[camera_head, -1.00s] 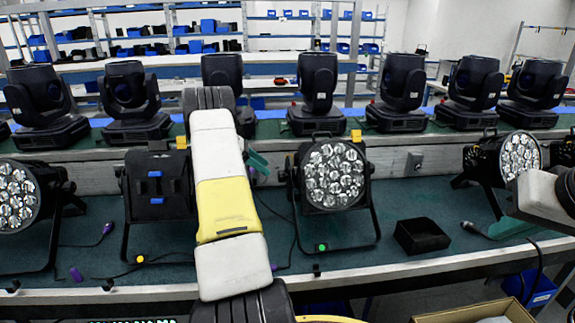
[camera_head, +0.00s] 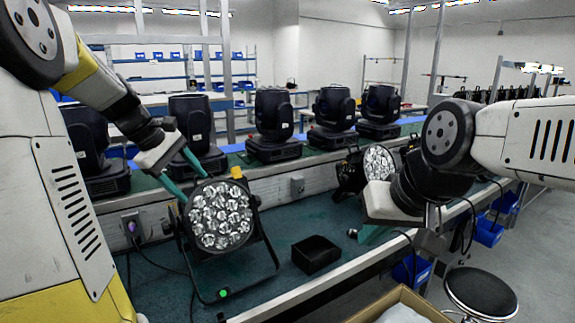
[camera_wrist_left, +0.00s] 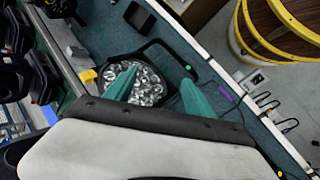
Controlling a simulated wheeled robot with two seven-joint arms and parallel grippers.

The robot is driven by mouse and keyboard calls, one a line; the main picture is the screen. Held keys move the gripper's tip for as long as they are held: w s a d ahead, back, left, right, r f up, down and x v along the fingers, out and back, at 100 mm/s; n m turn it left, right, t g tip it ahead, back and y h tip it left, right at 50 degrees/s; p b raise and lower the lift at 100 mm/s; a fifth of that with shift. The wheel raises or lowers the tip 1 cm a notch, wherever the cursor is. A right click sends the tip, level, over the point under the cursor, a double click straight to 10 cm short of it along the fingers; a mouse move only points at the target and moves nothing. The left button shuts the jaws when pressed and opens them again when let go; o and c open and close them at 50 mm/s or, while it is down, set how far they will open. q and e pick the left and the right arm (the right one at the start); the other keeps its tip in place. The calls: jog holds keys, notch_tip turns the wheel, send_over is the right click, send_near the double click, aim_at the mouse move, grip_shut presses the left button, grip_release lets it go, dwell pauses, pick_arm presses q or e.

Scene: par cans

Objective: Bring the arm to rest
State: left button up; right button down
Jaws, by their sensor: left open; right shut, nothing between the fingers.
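My left gripper (camera_head: 190,178) is at the left of the head view, its two teal fingers spread and nothing between them. It hangs above and just behind a black par can (camera_head: 220,215) with a round face of clear lenses, which stands on the green bench. In the left wrist view the open fingers (camera_wrist_left: 160,80) overlap the par can's lens face (camera_wrist_left: 150,92); I cannot tell whether they touch it.
A second par can (camera_head: 378,163) stands further along the bench, partly behind my right arm. An open black box (camera_head: 316,254) sits between them. Several moving-head lights (camera_head: 273,128) line the raised shelf behind. A black stool (camera_head: 480,292) and a cardboard box (camera_head: 425,306) stand in front.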

pick_arm(q)
jog(key=s+d+m+t+y, duration=0.1)
jog(key=s+d+m, duration=0.4)
jog(key=s, duration=0.5)
jog(key=s+d+m+t+y, duration=0.1)
jog(key=s+d+m, duration=0.4)
jog(key=s, duration=0.5)
jog(key=shift+f+m+t+y, duration=0.3)
jog(key=shift+f+m, duration=0.1)
jog(key=shift+m, duration=0.9)
jog(key=shift+s, duration=0.1)
jog(key=shift+c, duration=0.2)
